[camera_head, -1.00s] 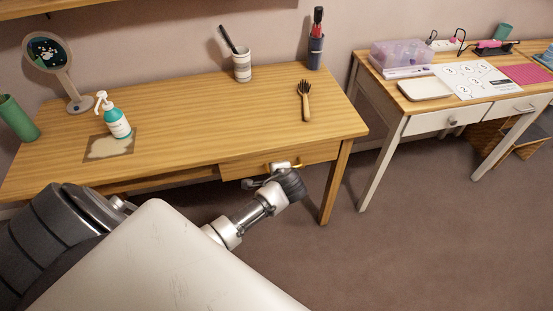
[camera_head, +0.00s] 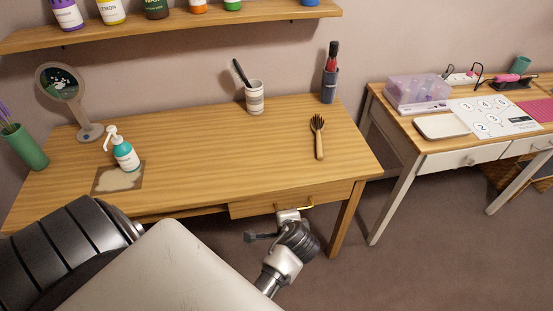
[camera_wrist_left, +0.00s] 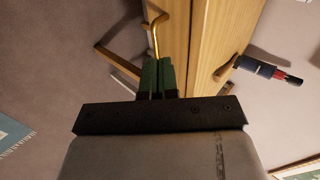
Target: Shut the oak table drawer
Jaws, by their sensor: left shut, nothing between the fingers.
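The oak table (camera_head: 200,150) fills the middle of the head view. Its drawer (camera_head: 250,207) is under the front edge toward the right end, with a brass handle (camera_head: 308,205). The drawer front sits close under the tabletop edge; I cannot tell whether a small gap is left. My left gripper (camera_head: 287,214) is at the drawer front by the handle, hiding part of both. In the left wrist view, its green fingers (camera_wrist_left: 157,75) are shut and empty, their tips close to the handle (camera_wrist_left: 155,35); contact is unclear. My right gripper is not in view.
On the tabletop are a soap pump bottle (camera_head: 125,156), a mirror (camera_head: 62,85), a striped cup (camera_head: 254,97), a dark holder (camera_head: 330,85) and a wooden fork-like brush (camera_head: 318,138). A white desk (camera_head: 465,157) stands at right. Floor between them is clear.

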